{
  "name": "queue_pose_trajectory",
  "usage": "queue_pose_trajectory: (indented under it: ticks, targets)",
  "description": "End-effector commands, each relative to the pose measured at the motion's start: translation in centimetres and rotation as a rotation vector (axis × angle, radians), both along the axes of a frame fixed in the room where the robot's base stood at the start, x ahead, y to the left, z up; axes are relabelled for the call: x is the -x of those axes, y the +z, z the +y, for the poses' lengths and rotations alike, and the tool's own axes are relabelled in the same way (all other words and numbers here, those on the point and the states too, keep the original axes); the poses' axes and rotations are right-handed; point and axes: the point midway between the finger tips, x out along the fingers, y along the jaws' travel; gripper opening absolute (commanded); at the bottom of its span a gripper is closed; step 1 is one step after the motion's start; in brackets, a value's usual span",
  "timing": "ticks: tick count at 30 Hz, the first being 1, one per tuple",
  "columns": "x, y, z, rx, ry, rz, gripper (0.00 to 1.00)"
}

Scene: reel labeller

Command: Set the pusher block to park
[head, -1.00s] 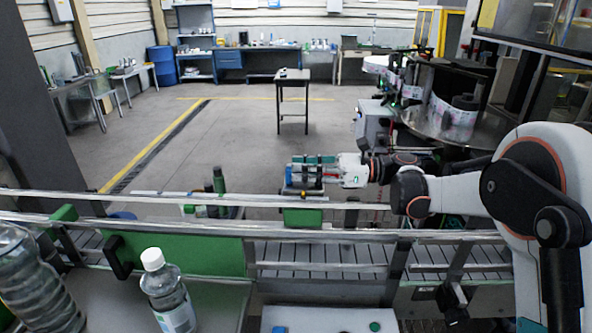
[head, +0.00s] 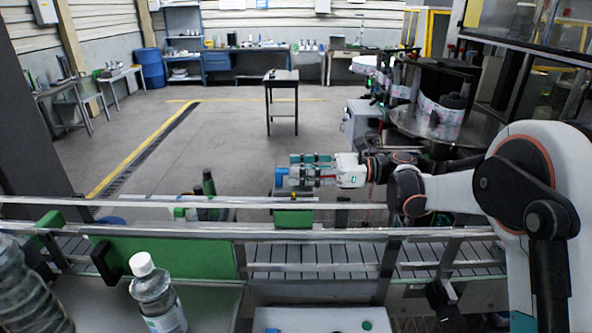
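My gripper (head: 300,172) is beyond the conveyor's far rail, pointing left from its white body. Teal-green and grey parts extend left from it. A small blue piece (head: 281,178) shows at its left end; I cannot tell whether the fingers hold it. A green block (head: 293,217) sits below the gripper at the far rail. I cannot tell for certain which piece is the pusher block. The finger gap is too small to make out.
The conveyor (head: 320,254) runs across the front with metal rails and a green side plate (head: 170,256). A clear bottle with a white cap (head: 157,298) stands front left. A round machine table (head: 440,128) is at right. The floor beyond is clear up to a small table (head: 282,82).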

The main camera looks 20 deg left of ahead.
Motion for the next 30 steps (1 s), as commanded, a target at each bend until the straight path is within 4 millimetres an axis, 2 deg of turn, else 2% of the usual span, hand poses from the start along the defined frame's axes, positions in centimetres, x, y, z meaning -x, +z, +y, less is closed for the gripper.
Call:
queue_pose_trajectory:
  ticks: [9,15,21,30]
  targets:
    - [-2.0,0.0,-6.2,0.001,-0.004,0.0,0.38]
    - [-2.9,0.0,-8.9,0.001,-0.001,0.0,0.38]
    - [-3.2,0.0,-10.0,0.001,-0.001,0.0,0.38]
    - [-3.2,0.0,-10.0,0.002,-0.001,-0.001,0.38]
